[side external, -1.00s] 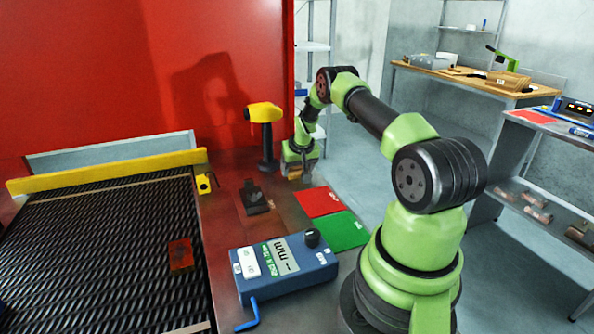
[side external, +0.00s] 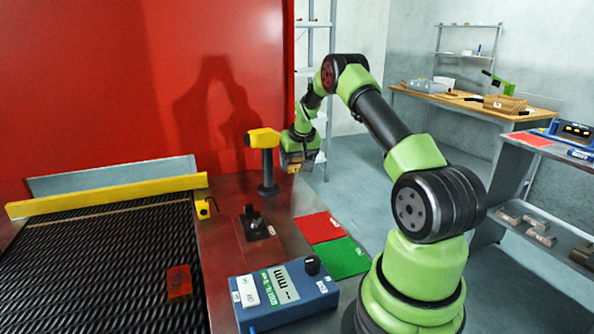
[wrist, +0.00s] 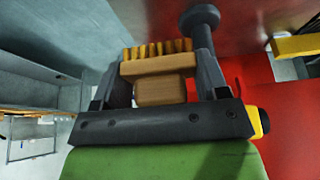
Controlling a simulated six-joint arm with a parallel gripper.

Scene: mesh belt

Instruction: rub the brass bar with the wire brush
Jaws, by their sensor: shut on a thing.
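My gripper (side external: 299,158) is shut on the wire brush, raised above the bench beside the yellow-topped stand. In the wrist view, the wire brush (wrist: 158,66) has a tan wooden block with a row of golden bristles and sits between the two fingers. In the side view, its tan edge barely shows under the gripper. A reddish-brown bar-like block (side external: 179,283) lies flat on the mesh belt, well away to the lower left; I cannot tell whether it is the brass bar. No other clear brass bar shows near the gripper.
A yellow-topped stand (side external: 264,139) is close left of my gripper. A black fixture (side external: 255,225), red square (side external: 318,228), green square (side external: 343,257) and blue meter box (side external: 283,290) occupy the bench. A yellow rail (side external: 108,195) crosses the mesh belt (side external: 95,255). A red wall stands behind.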

